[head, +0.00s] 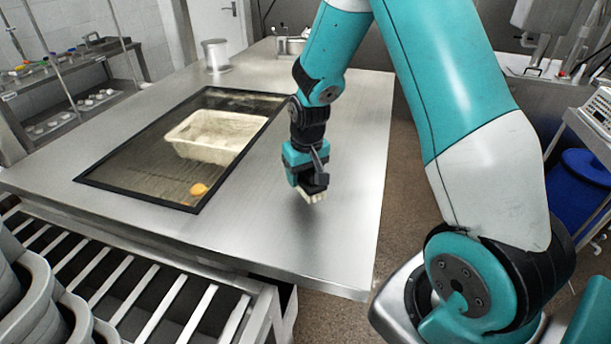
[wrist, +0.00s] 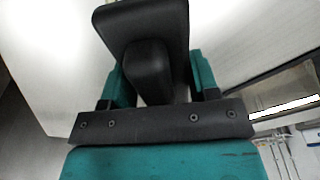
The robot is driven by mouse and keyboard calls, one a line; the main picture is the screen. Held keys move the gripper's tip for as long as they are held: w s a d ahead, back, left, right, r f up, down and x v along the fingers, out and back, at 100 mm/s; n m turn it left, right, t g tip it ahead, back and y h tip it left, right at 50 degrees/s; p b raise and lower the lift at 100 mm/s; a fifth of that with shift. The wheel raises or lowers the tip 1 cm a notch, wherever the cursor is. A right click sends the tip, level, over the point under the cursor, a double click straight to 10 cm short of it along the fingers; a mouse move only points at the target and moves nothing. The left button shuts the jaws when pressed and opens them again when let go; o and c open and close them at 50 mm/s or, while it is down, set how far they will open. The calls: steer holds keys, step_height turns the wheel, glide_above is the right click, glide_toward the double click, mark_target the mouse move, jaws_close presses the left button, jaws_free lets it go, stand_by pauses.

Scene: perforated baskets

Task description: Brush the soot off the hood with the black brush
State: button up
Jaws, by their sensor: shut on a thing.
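The black brush (head: 315,187) is in my gripper (head: 306,177), with its pale bristles pointing down close to the steel table top. I cannot tell whether they touch it. In the wrist view, the brush's black body (wrist: 143,25) and thick handle sit between the fingers of my gripper (wrist: 155,85), which is shut on it. A flat glass pane in a black frame (head: 135,196), apparently the hood, lies left of my gripper. The glass looks murky and brownish; separate soot patches cannot be made out.
A pale basket (head: 207,152) and a small orange object (head: 199,190) show within the pane's frame. The steel table (head: 345,150) is clear around my gripper. A metal canister (head: 215,55) stands at the back. Grey bins (head: 30,290) and a slatted rack (head: 150,295) are at front left.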

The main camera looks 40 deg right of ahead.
steer(key=shift+r+p, duration=1.1)
steer(key=shift+r, duration=0.65)
